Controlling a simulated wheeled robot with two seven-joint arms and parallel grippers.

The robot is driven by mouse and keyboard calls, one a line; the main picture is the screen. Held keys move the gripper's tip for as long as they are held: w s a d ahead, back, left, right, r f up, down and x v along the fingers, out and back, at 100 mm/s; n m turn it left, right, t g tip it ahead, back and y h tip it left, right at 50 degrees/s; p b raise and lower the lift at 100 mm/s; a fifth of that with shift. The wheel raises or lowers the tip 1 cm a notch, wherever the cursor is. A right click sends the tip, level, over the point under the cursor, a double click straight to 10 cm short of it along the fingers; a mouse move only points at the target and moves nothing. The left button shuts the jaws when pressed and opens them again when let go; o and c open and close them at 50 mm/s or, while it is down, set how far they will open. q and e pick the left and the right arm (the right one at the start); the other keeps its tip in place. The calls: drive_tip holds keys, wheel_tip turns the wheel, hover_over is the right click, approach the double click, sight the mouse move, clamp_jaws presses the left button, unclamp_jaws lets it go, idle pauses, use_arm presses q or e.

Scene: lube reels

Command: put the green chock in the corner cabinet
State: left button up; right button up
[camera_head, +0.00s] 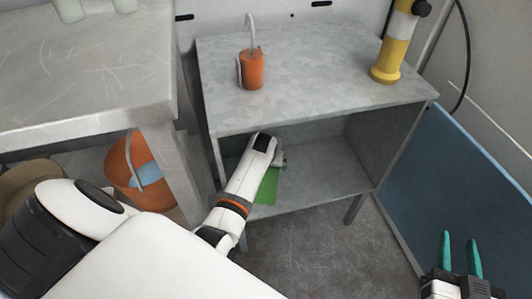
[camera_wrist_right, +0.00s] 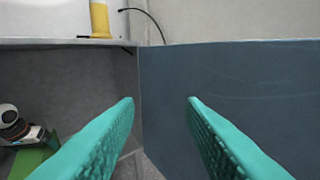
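The green chock (camera_head: 267,187) is inside the corner cabinet (camera_head: 300,120), on the left part of its shelf; it also shows at the lower left of the right wrist view (camera_wrist_right: 33,160). My left arm reaches into the open cabinet, and my left gripper (camera_head: 279,160) is at the chock's upper end. Its fingers are hidden, so I cannot tell whether it holds the chock. My right gripper (camera_head: 460,255) has teal fingers, apart and empty, in front of the blue cabinet door (camera_head: 455,180).
An orange canister (camera_head: 251,70) and a yellow-and-white cylinder (camera_head: 393,45) stand on the cabinet top. The blue door stands open at the right. A grey bench (camera_head: 85,75) is at the left, with an orange container (camera_head: 135,175) below. The cabinet's right interior is clear.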

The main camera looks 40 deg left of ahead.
use_arm(q)
drive_tip(key=shift+r, duration=0.25)
drive_tip(key=p+v, duration=0.3)
drive_tip(key=v, duration=0.2)
drive_tip(key=shift+r, duration=0.2)
drive_tip(key=p+v, duration=0.1)
drive_tip(key=v, duration=0.2)
drive_tip(key=shift+s+r, duration=0.15)
drive_tip(key=shift+r, duration=0.05)
drive_tip(key=shift+p+v, duration=0.75)
drive_tip(key=shift+v, duration=0.7)
use_arm(e)
drive_tip(key=s+d+f+g+h, duration=0.1)
drive_tip(key=s+d+f+g, duration=0.2)
drive_tip(key=s+f+g, duration=0.3)
drive_tip(key=s+d+f+g+h, duration=0.2)
drive_tip(key=s+d+f+g, duration=0.1)
drive_tip(key=s+f+g, duration=0.2)
drive_tip(key=shift+s+f+m+g+h, duration=0.35)
drive_tip(key=shift+s+g, duration=0.75)
drive_tip(key=shift+s, duration=0.85)
use_arm(q)
drive_tip(key=shift+s+d+f, duration=0.1)
drive_tip(key=shift+d, duration=0.05)
